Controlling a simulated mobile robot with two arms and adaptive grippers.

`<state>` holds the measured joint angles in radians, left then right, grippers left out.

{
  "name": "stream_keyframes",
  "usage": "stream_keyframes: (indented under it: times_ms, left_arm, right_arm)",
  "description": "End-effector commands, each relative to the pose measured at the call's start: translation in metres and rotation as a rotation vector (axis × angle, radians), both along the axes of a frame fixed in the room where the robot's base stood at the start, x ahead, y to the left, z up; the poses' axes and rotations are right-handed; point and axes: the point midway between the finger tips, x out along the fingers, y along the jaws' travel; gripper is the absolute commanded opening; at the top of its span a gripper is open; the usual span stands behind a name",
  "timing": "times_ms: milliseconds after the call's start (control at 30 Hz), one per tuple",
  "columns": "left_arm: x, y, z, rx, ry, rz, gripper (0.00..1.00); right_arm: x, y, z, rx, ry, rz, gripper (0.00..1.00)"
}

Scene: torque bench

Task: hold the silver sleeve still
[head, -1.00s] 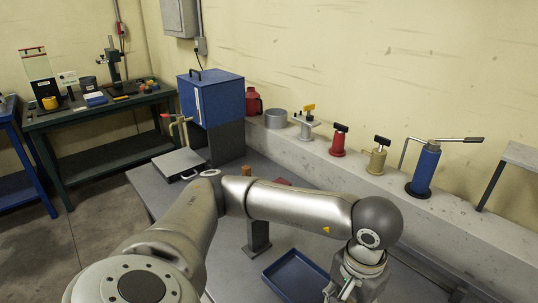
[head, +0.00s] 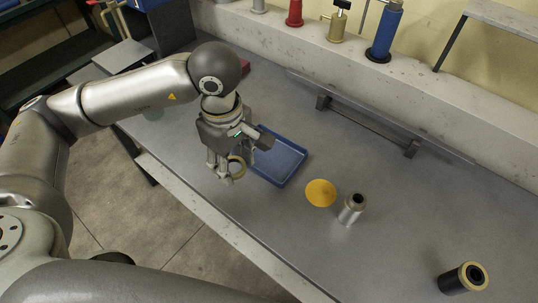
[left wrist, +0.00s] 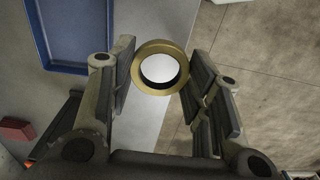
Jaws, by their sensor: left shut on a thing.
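The silver sleeve (head: 349,214) stands upright on the grey bench in the head view, with a dark opening at its top. Nothing touches it. My left gripper (head: 230,167) is to the left of the sleeve, apart from it, above the bench's front edge. It is shut on a brass ring (head: 237,159). The sleeve does not show in the left wrist view. My right gripper is not in view.
A blue tray (head: 297,173) lies just behind the left gripper. A flat yellow disc (head: 320,193) lies beside the sleeve. A black cylinder with a tan end ring (head: 452,282) lies at the right. A low rail (head: 365,122) runs along the back. The bench around the sleeve is mostly clear.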

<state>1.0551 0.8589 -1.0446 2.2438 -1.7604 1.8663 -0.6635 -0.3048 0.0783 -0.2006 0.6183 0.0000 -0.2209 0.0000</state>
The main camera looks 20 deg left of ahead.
Motion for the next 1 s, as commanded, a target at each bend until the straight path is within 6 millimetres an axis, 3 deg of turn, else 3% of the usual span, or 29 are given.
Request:
stream_keyframes:
  times_ms: [1000]
  left_arm:
    - [0.001, -0.0069, 0.0072, 0.001, -0.002, 1.966, 0.16]
  right_arm:
    - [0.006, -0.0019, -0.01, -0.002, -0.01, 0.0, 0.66]
